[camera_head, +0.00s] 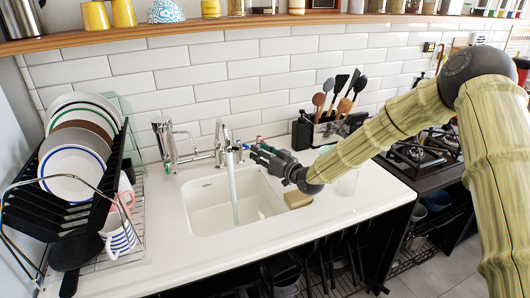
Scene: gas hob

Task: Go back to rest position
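My arm comes in from the right edge and reaches left across the counter. My gripper (256,151) is at the right of the chrome tap (221,145), at the back edge of the sink. Its fingertips are close to the tap's lever and spout. I cannot tell whether they touch it or whether they are open or shut. A pale stream of water (234,190) runs from the spout into the white sink (206,206).
A dish rack (112,215) with plates and mugs stands at left. A utensil holder (328,130) is behind the arm. A sponge (298,200) lies right of the sink. The gas hob (425,153) is at right. A wooden shelf (270,20) runs above.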

